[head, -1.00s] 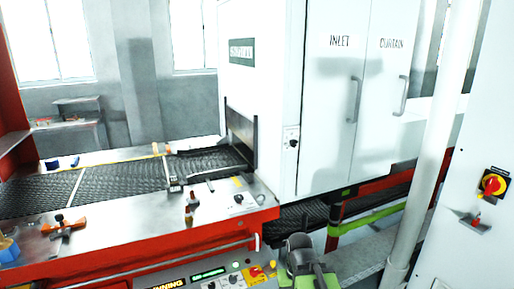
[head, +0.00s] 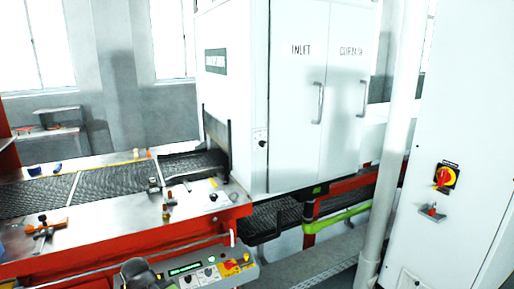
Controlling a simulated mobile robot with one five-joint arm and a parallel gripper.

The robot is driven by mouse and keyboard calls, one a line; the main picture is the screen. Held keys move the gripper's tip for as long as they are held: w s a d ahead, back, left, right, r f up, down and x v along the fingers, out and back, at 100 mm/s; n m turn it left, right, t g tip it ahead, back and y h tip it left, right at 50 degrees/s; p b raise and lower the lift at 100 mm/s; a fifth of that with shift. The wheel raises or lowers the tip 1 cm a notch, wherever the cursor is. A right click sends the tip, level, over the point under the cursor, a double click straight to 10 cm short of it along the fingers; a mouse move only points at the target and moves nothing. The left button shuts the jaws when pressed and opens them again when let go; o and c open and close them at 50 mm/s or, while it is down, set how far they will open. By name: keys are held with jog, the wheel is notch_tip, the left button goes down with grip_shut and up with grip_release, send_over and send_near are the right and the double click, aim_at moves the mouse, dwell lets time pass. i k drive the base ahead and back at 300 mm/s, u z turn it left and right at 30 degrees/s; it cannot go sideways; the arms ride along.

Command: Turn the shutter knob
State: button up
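A small black knob (head: 262,143) sits on a light plate on the white machine housing (head: 243,95), right of the dark belt opening. Another dark knob (head: 213,197) is on the metal deck at the belt's near side. No readable label shows which one is the shutter knob. The belt opening has an upright dark plate (head: 229,150) at its side. A dark rounded part of my arm shows at the bottom edge, left of centre, well below and apart from both knobs. My gripper's fingers do not show.
A control panel (head: 205,273) with a green display and buttons is at the bottom. A white vertical pipe (head: 390,150) stands before a white cabinet with a red-and-yellow switch (head: 444,177). The mesh belt (head: 110,187) runs left. A red frame edge (head: 110,254) borders the deck.

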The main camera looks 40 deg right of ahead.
aim_at(262, 143)
jog(key=z, duration=0.05)
jog(key=i, duration=1)
jog(key=u, duration=0.05)
